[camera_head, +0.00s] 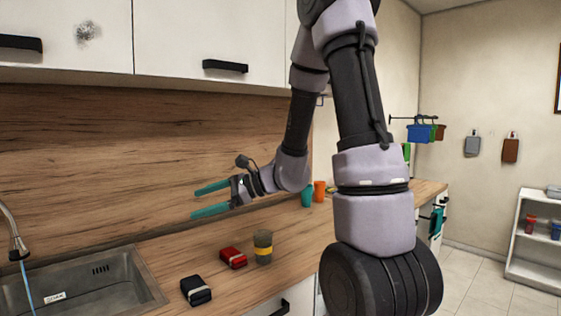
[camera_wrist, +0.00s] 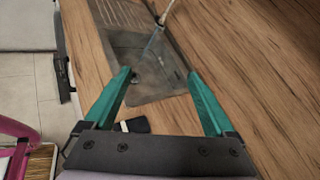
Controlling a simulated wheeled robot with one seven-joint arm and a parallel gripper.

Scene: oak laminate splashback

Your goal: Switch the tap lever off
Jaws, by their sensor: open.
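The tap (camera_head: 16,243) is at the far left edge of the head view, only its curved spout showing. A thin blue stream of water (camera_head: 28,285) runs from it into the sink (camera_head: 140,274). In the wrist view the tap (camera_wrist: 168,14) shows at the top, with the stream falling into the sink (camera_wrist: 120,42). I cannot make out the lever clearly in either view. My gripper (camera_head: 193,201) has teal fingers, spread apart and empty. It is in the air above the counter, to the right of the sink, pointing left toward the tap.
On the counter right of the sink are a black case (camera_head: 196,290), a red case (camera_head: 233,258) and a grey cup with a yellow band (camera_head: 263,248). Teal (camera_head: 307,196) and orange (camera_head: 320,191) cups stand farther back. White cabinets (camera_head: 215,35) hang above; the wooden splashback (camera_head: 90,150) is behind.

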